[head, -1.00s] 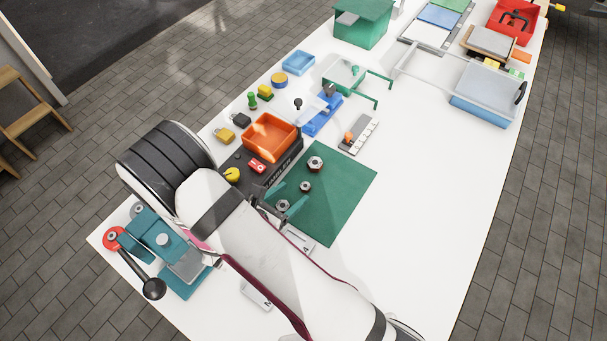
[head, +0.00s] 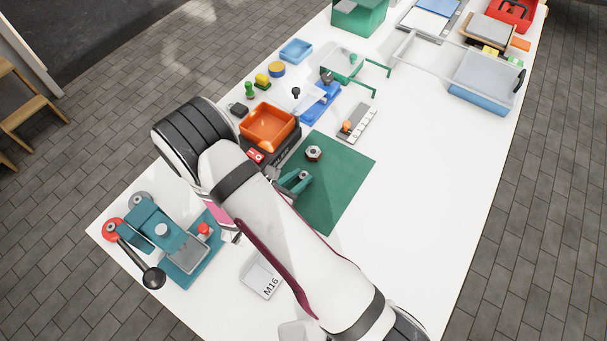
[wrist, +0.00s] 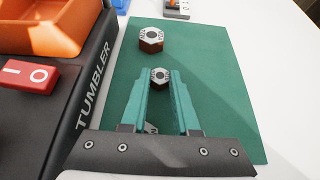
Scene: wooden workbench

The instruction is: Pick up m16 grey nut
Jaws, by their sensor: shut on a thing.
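A small grey nut (wrist: 160,76) with a dark side sits between the fingertips of my gripper (wrist: 160,82) in the wrist view. I take it as the m16 grey nut, though its marking is too small to read. The fingers are shut on it, low over the green mat (wrist: 215,70). A grey piece (wrist: 151,128) shows partly between the fingers, mostly hidden. In the head view my gripper (head: 300,180) hides the held nut.
The black tumbler (wrist: 90,110) with its red switch (wrist: 28,77) and orange bin (head: 268,125) stands close left of the mat. A tray marked M16 (head: 262,276) lies near the arm. A teal lever press (head: 160,235) stands at the left. The table right of the mat is clear.

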